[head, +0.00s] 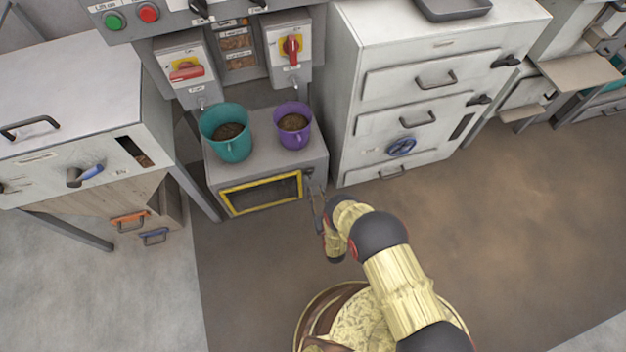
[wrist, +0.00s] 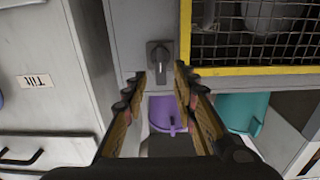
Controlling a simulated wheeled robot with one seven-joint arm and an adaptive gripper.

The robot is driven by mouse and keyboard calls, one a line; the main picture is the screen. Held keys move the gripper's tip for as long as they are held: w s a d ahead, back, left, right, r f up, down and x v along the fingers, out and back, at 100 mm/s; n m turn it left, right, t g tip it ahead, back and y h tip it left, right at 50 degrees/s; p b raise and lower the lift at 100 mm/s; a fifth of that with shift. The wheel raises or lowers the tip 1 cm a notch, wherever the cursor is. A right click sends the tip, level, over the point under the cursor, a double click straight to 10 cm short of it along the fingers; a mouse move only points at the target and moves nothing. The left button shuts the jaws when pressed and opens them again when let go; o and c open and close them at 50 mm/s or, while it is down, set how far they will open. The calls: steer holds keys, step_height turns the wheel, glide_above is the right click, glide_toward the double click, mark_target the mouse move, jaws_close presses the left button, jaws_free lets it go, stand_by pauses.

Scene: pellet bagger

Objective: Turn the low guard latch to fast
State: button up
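The low guard is a mesh window in a yellow frame (head: 262,193) on the front of the low grey cabinet; the frame also shows in the wrist view (wrist: 262,71). Its latch (wrist: 160,56) is a dark plate with a short lever, on the grey panel beside the frame. In the wrist view the lever points down the picture, toward the cups. My gripper (wrist: 160,72) is open, its two fingertips on either side of the lever; I cannot tell whether they touch it. In the head view my gripper (head: 317,203) is at the cabinet's front right corner, and the latch is hard to make out.
A teal bucket (head: 228,146) and a purple bucket (head: 293,138) with pellets stand on the cabinet. A white drawer cabinet (head: 345,120) stands close on the right. Two red-handled switches (head: 187,72) are above. The brown floor (head: 500,200) at right is clear.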

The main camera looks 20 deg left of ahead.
mark_target(310, 177)
steer(key=b+x, duration=0.2)
steer(key=x, duration=0.5)
steer(key=shift+c, duration=0.7)
steer(key=shift+s, duration=0.1)
jaws_close()
